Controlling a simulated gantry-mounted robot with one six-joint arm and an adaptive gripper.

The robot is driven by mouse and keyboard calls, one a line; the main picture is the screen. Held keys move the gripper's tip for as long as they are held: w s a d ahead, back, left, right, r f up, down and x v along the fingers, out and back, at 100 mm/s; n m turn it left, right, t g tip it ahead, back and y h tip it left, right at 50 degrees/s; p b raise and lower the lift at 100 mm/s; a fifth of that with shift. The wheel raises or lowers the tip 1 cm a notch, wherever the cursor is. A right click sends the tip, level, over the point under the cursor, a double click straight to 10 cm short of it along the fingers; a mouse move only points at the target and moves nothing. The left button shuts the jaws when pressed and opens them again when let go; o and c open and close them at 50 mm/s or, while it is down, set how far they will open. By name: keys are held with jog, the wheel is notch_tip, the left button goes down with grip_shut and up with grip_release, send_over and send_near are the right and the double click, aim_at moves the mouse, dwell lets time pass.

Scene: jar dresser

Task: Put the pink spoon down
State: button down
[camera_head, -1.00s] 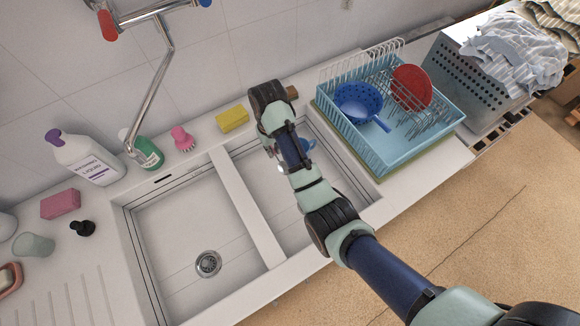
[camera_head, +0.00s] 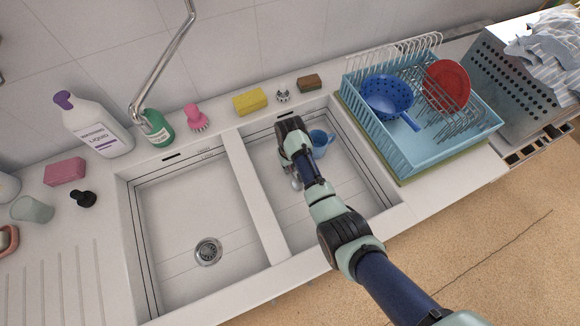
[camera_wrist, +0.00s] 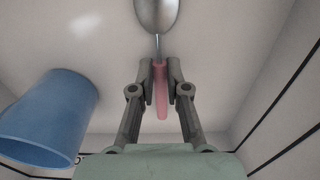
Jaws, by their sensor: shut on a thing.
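The pink spoon (camera_wrist: 161,92) shows in the wrist view, its pink handle between my fingers and its metal bowl (camera_wrist: 157,14) pointing away at the top of the picture. My gripper (camera_wrist: 160,80) is shut on the handle. In the head view my gripper (camera_head: 297,180) is down inside the right sink basin (camera_head: 362,185). My wrist hides most of the spoon there. I cannot tell whether the spoon touches the basin floor.
The left basin (camera_head: 190,205) is empty. A blue dish rack (camera_head: 425,150) with a colander and red plate stands to the right.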

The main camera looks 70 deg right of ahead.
jog(key=shift+r, duration=0.1)
jog(key=c, duration=1.6)
grip_release()
jog(key=shift+f, duration=0.2)
jog(key=o, duration=0.4)
jog(key=shift+o, duration=0.2)
jog(key=shift+r, duration=0.1)
notch_tip(320, 180, up, 12)
jog(key=p, duration=0.3)
jog(key=shift+p, duration=0.4)
jog(key=shift+r, duration=0.1)
